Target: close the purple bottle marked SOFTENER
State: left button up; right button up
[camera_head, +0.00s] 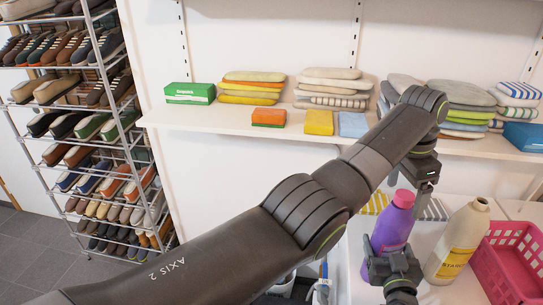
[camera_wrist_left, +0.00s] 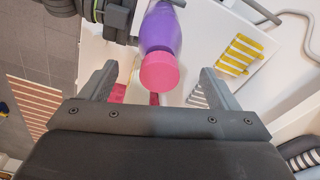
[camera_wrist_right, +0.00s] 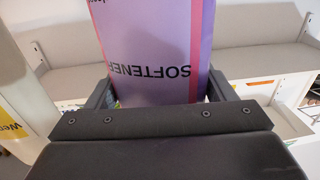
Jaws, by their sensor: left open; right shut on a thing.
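The purple bottle (camera_head: 390,232) stands upright with a pink cap (camera_head: 403,198) on top. I cannot tell how tightly the cap sits. In the right wrist view the bottle's SOFTENER label (camera_wrist_right: 150,71) shows upside down between the fingers. My right gripper (camera_wrist_right: 160,85) is shut on the bottle's body. My left gripper (camera_head: 421,195) is open and points down beside the cap. In the left wrist view the cap (camera_wrist_left: 160,72) shows between the spread fingers, apart from both.
A cream bottle (camera_head: 459,240) with a yellow label stands right of the purple one. A pink basket (camera_head: 511,262) is at the far right. A wall shelf (camera_head: 230,121) with folded cloths runs behind, and a shoe rack (camera_head: 128,165) stands at the left.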

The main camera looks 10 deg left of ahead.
pick_arm(q)
jog(key=n, duration=0.3)
jog(key=shift+d+n, duration=0.1)
jog(key=shift+n, duration=0.5)
jog(key=r, duration=0.8)
jog(key=shift+w+a, duration=0.1)
jog(key=shift+a, duration=0.1)
pick_arm(e)
jog(key=shift+w+r+p, duration=0.1)
jog(key=shift+r+p, duration=0.2)
jog(key=shift+r, duration=0.3)
pick_arm(q)
jog(key=w+a+f+n, duration=0.2)
jog(key=w+a+f, duration=0.1)
jog(key=a, duration=0.7)
jog(key=w+a+f+n, duration=0.2)
jog(key=w+a+f, duration=0.1)
jog(key=a, duration=0.7)
jog(key=w+a+f+n, duration=0.2)
jog(key=w+a+f, duration=0.2)
jog(key=a, duration=0.6)
jog(key=shift+w+a+t+y, duration=0.2)
jog(key=shift+a+t+y, duration=0.1)
jog(key=shift+a+t, duration=0.1)
jog(key=shift+f, duration=0.1)
pick_arm(e)
jog(key=o, duration=1.5)
jog(key=shift+c, duration=0.2)
jog(key=o, duration=0.5)
jog(key=shift+c, duration=0.2)
